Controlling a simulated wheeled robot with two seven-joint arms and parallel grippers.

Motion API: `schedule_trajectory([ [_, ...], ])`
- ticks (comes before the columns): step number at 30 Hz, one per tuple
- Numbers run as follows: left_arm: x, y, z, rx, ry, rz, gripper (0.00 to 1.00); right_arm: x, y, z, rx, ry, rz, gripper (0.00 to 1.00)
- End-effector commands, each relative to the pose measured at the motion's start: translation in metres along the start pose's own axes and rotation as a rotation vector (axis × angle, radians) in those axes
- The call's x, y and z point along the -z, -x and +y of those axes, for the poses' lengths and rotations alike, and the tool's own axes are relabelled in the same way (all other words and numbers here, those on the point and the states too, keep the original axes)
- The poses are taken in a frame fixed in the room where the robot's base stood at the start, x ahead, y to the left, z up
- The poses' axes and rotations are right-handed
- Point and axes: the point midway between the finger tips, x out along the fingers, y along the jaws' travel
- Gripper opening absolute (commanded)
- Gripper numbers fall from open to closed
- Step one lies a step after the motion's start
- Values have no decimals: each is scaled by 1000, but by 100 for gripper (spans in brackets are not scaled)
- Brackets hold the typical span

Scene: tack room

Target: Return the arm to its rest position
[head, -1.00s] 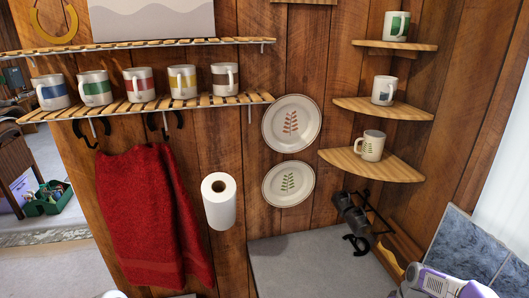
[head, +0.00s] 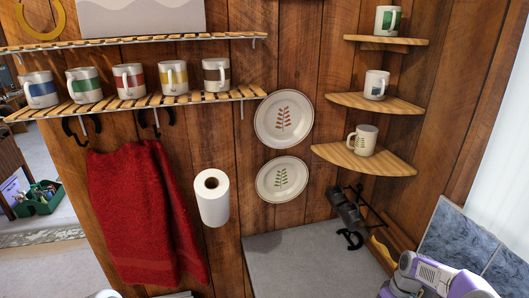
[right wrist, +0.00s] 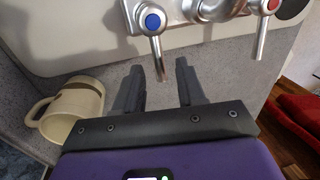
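My right arm (head: 440,278), white and purple, shows at the bottom right corner of the head view; its gripper is out of that view. In the right wrist view my right gripper (right wrist: 160,72) has its two dark fingers apart, with nothing between them. Its fingertips point toward a metal tap with a blue-marked handle (right wrist: 152,24) and a red-marked handle (right wrist: 270,8). A cream mug with a brown band (right wrist: 75,110) lies to the left of the fingers, apart from them. My left gripper is not in view.
A slatted shelf (head: 150,103) holds several mugs above a red towel (head: 140,215) and a paper roll (head: 212,198). Corner shelves (head: 365,160) hold mugs at the right. A dark rack (head: 350,210) stands at the back of the grey counter (head: 300,262), whose visible middle is clear.

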Motion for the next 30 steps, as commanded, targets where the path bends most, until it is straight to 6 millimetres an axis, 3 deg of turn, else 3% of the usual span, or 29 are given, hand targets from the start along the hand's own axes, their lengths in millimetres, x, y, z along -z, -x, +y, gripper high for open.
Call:
schedule_trajectory([
  [2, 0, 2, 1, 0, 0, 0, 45, -1, -16, -1, 5, 0, -3, 39],
  [12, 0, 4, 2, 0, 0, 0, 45, -1, -10, 10, 0, -218, 44, 39],
  [25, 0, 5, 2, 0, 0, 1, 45, -1, -9, 10, 0, -232, 46, 39],
  [30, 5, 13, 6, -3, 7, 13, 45, -2, 3, 10, -3, -258, 51, 39],
])
